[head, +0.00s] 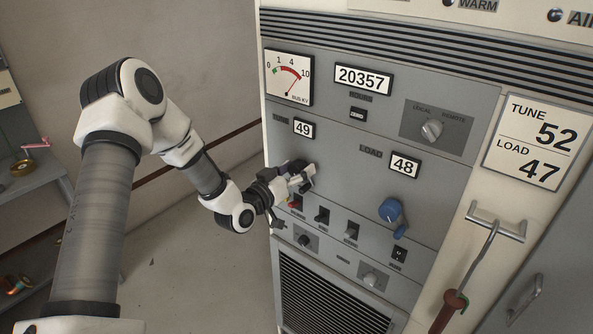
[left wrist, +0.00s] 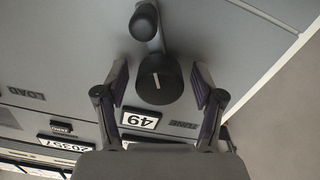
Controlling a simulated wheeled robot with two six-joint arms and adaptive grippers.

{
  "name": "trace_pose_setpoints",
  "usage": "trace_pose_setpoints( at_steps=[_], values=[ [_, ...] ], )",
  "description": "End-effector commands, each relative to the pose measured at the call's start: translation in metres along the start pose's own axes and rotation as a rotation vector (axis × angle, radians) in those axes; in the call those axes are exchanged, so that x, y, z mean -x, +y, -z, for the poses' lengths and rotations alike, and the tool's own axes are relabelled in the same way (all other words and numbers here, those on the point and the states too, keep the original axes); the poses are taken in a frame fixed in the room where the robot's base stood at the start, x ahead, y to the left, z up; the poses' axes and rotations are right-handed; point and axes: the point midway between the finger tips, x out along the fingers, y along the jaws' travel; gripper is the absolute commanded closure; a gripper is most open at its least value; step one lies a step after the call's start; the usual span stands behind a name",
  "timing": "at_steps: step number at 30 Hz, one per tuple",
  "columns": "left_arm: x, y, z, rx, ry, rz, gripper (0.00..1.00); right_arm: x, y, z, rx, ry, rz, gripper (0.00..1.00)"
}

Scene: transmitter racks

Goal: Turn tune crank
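The tune crank's dark round hub (left wrist: 160,80) with a white mark sits on the grey panel in the left wrist view, where the picture is upside down. Its arm leads up to a black handle knob (left wrist: 143,22). My left gripper (left wrist: 161,84) is open, one finger on each side of the hub, with gaps visible. In the head view my left gripper (head: 303,178) is close to the panel below the tune counter (head: 304,129), which reads 49, and largely hides the crank. A placard (head: 541,142) reads TUNE 52, LOAD 47. My right gripper is out of view.
The blue load crank (head: 393,216) is to the right, below the load counter (head: 405,165) reading 48. Several switches sit below my gripper. A red-handled hook rod (head: 455,300) hangs from a metal handle. A shelf (head: 30,190) stands at far left.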

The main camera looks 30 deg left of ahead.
Motion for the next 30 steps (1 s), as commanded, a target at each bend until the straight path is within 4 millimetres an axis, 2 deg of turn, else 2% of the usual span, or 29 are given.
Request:
trace_pose_setpoints(
  at_steps=[7,11,21,24,30],
  values=[
    [0.001,0.000,0.000,0.000,0.000,0.000,0.30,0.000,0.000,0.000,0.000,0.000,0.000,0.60],
    [0.011,-0.001,0.000,0.003,0.000,0.003,0.30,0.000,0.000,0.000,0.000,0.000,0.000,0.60],
    [0.084,-0.002,0.001,0.011,0.003,0.005,0.30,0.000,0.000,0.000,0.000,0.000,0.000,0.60],
    [0.099,-0.004,0.002,0.009,0.005,0.011,0.30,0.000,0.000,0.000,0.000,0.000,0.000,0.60],
    [0.115,-0.002,0.001,0.004,0.001,0.007,0.30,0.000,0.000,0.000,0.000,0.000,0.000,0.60]
  ],
)
